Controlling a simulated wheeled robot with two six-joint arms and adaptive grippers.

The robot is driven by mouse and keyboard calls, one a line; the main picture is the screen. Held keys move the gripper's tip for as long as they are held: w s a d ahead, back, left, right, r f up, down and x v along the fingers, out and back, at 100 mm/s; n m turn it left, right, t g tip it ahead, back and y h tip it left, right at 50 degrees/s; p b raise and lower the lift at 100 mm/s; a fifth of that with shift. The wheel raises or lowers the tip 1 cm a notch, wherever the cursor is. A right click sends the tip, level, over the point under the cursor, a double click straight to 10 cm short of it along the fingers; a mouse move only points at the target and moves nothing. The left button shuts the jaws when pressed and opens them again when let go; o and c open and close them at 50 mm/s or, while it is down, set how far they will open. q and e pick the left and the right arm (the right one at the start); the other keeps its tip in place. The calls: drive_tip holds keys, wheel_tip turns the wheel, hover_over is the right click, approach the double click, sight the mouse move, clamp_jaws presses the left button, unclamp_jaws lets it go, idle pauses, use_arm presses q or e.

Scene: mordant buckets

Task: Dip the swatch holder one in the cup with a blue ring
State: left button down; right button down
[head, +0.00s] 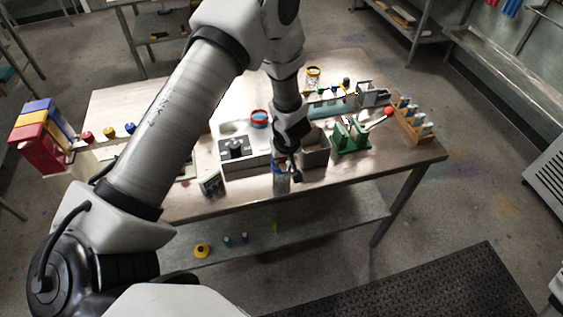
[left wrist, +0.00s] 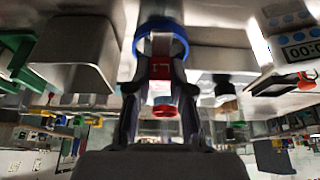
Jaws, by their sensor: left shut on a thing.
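The cup with a blue ring (head: 281,182) stands near the front edge of the table in the head view. Its blue ring (left wrist: 180,31) shows at the top of the left wrist view. My left gripper (head: 287,162) is right above this cup, pointing down. In the left wrist view its fingers (left wrist: 160,90) are shut on a red swatch holder (left wrist: 160,68). The pale end of the holder lines up with the ring and seems to be inside it; how deep, I cannot tell. In the head view the gripper hides the holder.
A grey bin (head: 315,152) stands close to the right of the cup, a grey appliance (head: 240,152) to the left. A timer (head: 211,183) is at the front edge. A red-ringed cup (head: 259,118), a green rack (head: 350,137) and a wooden rack (head: 414,121) stand farther off.

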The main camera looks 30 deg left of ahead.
use_arm(q)
drive_tip(key=shift+f, duration=0.25)
drive_tip(key=shift+r, duration=0.45)
drive_tip(key=shift+w+f, duration=0.1)
drive_tip(key=shift+f, duration=0.3)
idle(0.5)
drive_tip(key=shift+r, duration=0.1)
idle(0.6)
idle(0.6)
